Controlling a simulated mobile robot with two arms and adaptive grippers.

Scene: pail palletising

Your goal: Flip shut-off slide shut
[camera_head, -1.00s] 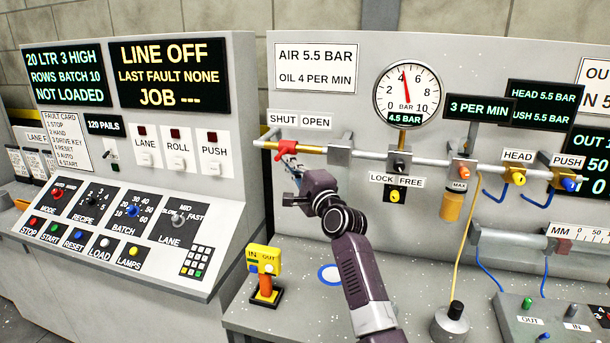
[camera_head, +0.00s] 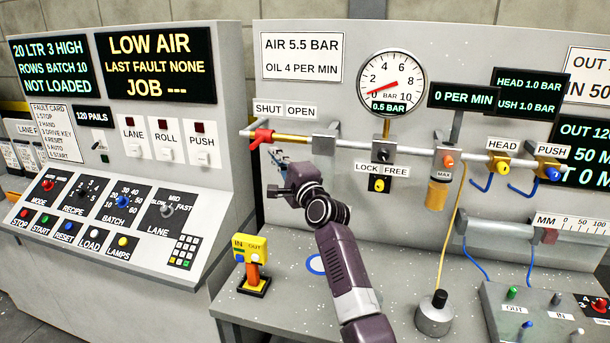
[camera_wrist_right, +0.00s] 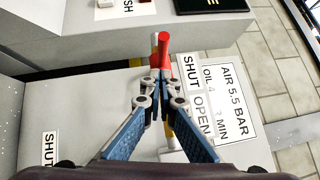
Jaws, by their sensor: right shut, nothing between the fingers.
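The red shut-off slide (camera_head: 261,138) sits on the air pipe at its left end, below the SHUT label (camera_head: 268,110). A bare brass stretch (camera_head: 292,140) of pipe shows to its right, below the OPEN label (camera_head: 300,111). My right gripper (camera_head: 276,158) is just below and right of the slide, shut and empty. In the right wrist view the slide (camera_wrist_right: 163,60) stands just beyond the closed fingertips (camera_wrist_right: 161,86); I cannot tell whether they touch it. The pressure gauge (camera_head: 391,84) reads 0.5 bar. My left gripper is out of view.
The fault display (camera_head: 161,68) reads LOW AIR. A pipe block (camera_head: 325,142) stands right of the brass stretch, with the LOCK/FREE valve (camera_head: 379,185) beyond. A yellow and orange pendant (camera_head: 251,262) stands on the bench below. The sloped control console (camera_head: 110,220) is at the left.

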